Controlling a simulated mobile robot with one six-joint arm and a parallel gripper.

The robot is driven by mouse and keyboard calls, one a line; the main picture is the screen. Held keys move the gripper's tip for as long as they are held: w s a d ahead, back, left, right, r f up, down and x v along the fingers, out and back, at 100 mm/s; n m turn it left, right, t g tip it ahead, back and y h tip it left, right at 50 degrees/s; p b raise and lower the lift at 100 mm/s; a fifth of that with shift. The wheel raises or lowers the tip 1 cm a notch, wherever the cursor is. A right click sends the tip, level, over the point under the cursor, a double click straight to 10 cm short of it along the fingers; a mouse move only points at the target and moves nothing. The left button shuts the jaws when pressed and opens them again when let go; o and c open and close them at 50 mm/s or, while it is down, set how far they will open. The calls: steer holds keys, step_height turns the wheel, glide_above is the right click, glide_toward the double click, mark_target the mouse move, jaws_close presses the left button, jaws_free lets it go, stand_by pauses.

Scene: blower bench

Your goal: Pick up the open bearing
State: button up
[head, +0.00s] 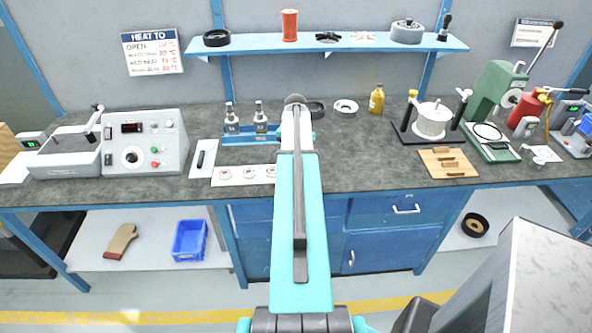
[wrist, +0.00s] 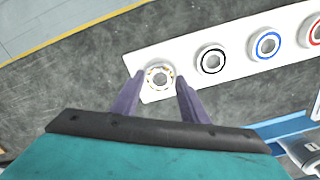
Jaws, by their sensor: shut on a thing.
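The open bearing (wrist: 160,76), a small pale ring with yellowish balls showing, is between the two purple fingertips of my gripper (wrist: 160,83) in the wrist view. The fingers are shut on it from both sides. It is over the end of a white strip (wrist: 190,66); I cannot tell whether it touches the strip. In the head view my arm hides the gripper and this bearing, while the rest of the strip (head: 236,182) shows left of the arm.
On the strip are a black-ringed bearing (wrist: 211,60), a blue-ringed one (wrist: 265,45) and a red-ringed one (wrist: 315,32). A blue rack (head: 246,139) with two bottle-like pieces stands behind. A grey control box (head: 145,142) is left, a wooden block (head: 448,163) right.

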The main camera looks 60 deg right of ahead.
step_height(320, 180, up, 7)
steer(key=p, duration=0.4)
stand_by(1.2)
steer(key=shift+a+r, duration=0.1)
